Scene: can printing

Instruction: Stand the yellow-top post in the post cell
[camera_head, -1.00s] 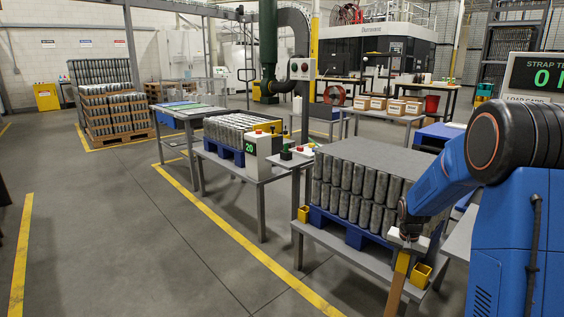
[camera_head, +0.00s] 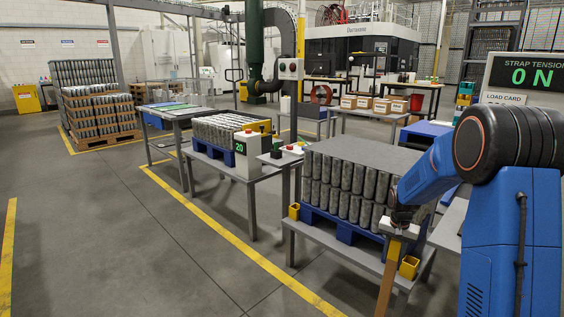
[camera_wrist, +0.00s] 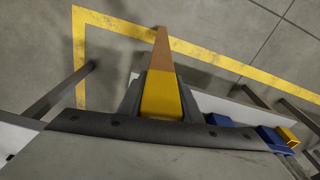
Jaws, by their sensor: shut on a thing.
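The yellow-top post is a long brown post with a yellow upper end (camera_wrist: 162,97). My gripper (camera_wrist: 160,92) is shut on that yellow end. In the head view the post (camera_head: 386,280) hangs nearly upright below my gripper (camera_head: 397,229), in front of the right end of the can table; its lower end is out of frame. A yellow square cell (camera_head: 409,267) at the near right corner of the can pallet is just right of the post, apart from it in the picture. Another yellow cell (camera_head: 294,211) is at the left corner. Which cell is the post cell is unclear.
A blue pallet (camera_head: 345,231) stacked with cans under a grey sheet (camera_head: 372,152) stands on a grey table (camera_head: 305,232). A strap tension display (camera_head: 531,76) reads 0 N. Open floor with yellow lines (camera_head: 225,234) lies to the left.

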